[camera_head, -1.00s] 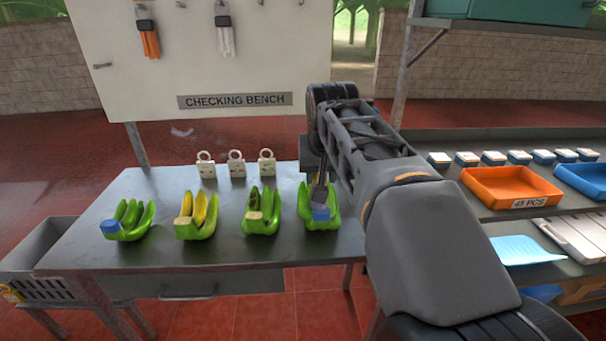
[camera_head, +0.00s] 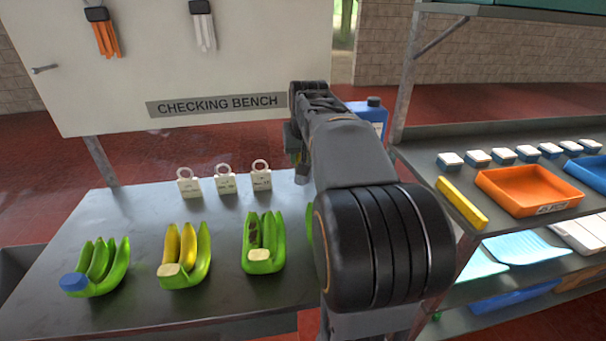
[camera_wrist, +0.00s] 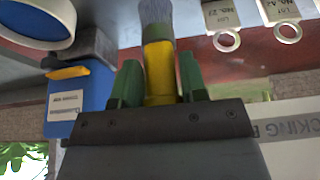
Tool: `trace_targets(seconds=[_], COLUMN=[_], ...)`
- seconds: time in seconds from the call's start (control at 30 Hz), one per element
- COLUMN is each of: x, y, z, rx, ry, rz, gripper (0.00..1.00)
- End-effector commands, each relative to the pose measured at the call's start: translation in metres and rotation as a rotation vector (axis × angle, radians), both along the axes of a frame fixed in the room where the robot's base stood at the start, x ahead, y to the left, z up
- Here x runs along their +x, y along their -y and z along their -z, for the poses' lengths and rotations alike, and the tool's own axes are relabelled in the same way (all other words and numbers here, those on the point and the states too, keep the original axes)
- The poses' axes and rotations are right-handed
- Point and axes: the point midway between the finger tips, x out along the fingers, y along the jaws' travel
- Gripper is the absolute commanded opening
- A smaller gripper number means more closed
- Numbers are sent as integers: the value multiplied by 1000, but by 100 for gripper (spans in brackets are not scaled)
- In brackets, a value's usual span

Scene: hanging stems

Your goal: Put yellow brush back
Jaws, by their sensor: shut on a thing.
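The yellow brush (camera_wrist: 160,72) is held upright in the wrist picture, its grey bristles pointing to the top edge. My gripper (camera_wrist: 160,88) is shut on its yellow handle between two green fingers. In the head view, my gripper (camera_head: 299,163) is mostly hidden behind my arm, above the far right of the bench. A white round container (camera_wrist: 35,22) with blue in it is at the wrist view's top left, apart from the brush. I cannot tell whether it is the brush's place.
The bench (camera_head: 135,225) holds several banana bunches (camera_head: 187,255) and a row of tags (camera_head: 226,183). A blue jug (camera_head: 368,115) stands behind my arm; it also shows in the wrist view (camera_wrist: 88,100). An orange tray (camera_head: 530,190) and a yellow block (camera_head: 461,202) are on the right shelf.

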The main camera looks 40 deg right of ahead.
Motion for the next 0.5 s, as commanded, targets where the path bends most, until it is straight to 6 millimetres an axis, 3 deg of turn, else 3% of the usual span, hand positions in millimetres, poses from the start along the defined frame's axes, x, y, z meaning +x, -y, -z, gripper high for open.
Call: trace_targets(seconds=[0.03, 0.2, 0.5], x=[4, 17, 26], y=[7, 21, 29], z=[12, 35, 49], rx=[2, 1, 0], ry=[-4, -2, 0], rz=[3, 2, -2], gripper=[11, 11, 11])
